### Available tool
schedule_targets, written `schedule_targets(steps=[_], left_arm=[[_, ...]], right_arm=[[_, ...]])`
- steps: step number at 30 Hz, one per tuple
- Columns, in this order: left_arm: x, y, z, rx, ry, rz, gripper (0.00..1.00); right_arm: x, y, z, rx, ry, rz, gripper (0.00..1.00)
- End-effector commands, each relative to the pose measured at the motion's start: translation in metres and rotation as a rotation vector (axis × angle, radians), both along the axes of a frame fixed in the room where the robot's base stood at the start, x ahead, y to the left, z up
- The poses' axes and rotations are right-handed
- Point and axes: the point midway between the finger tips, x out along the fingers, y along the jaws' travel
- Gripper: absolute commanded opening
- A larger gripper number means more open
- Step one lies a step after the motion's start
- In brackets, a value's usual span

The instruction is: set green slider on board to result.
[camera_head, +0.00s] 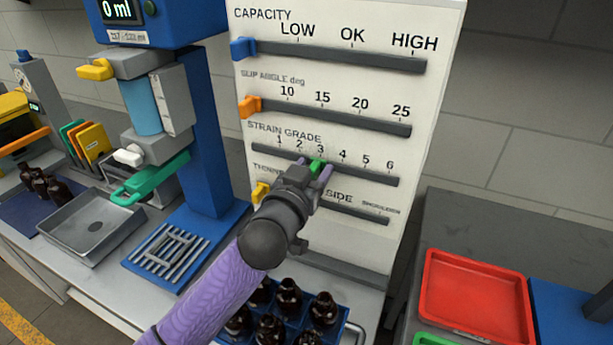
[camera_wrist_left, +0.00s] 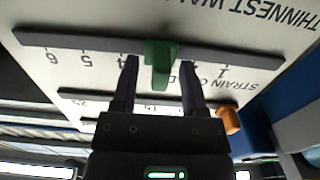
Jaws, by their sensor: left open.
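The white board (camera_head: 430,110) stands upright with several slider tracks. The green slider (camera_head: 317,165) is on the STRAIN GRADE track (camera_head: 375,177), close to the 3 mark. In the left wrist view the green slider (camera_wrist_left: 161,60) stands between my fingers, with a visible gap on each side. My left gripper (camera_head: 313,170) is open and straddles the slider; it also shows in the wrist view (camera_wrist_left: 158,82). The 2 and 3 labels are hidden by it there. My right gripper is not in view.
The blue slider (camera_head: 243,48), orange slider (camera_head: 249,106) and yellow slider (camera_head: 260,193) sit at the left ends of their tracks. A blue machine (camera_head: 205,130) stands left of the board. Amber bottles (camera_head: 323,309) stand below; a red tray (camera_head: 475,297) lies at right.

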Motion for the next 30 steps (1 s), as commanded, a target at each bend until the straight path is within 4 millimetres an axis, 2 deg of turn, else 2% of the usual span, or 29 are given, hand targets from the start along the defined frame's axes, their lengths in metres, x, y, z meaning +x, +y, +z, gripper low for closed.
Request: schedule_targets(steps=[9, 13, 18, 28, 30], left_arm=[[-0.061, 0.025, 0.0, -0.001, 0.004, -0.001, 0.56], [-0.08, 0.033, 0.0, -0.001, 0.001, -0.001, 0.56], [-0.088, 0.036, 0.0, 0.001, 0.0, 0.0, 0.56], [-0.088, 0.036, 0.0, 0.0, 0.001, 0.0, 0.56], [-0.091, 0.039, -0.007, 0.004, 0.033, 0.019, 0.56]], right_arm=[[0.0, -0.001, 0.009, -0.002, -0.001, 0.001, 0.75], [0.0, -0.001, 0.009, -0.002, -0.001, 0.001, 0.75], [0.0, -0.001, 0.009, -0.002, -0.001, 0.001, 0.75], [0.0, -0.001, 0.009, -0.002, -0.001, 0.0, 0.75], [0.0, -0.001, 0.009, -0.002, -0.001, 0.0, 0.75]])
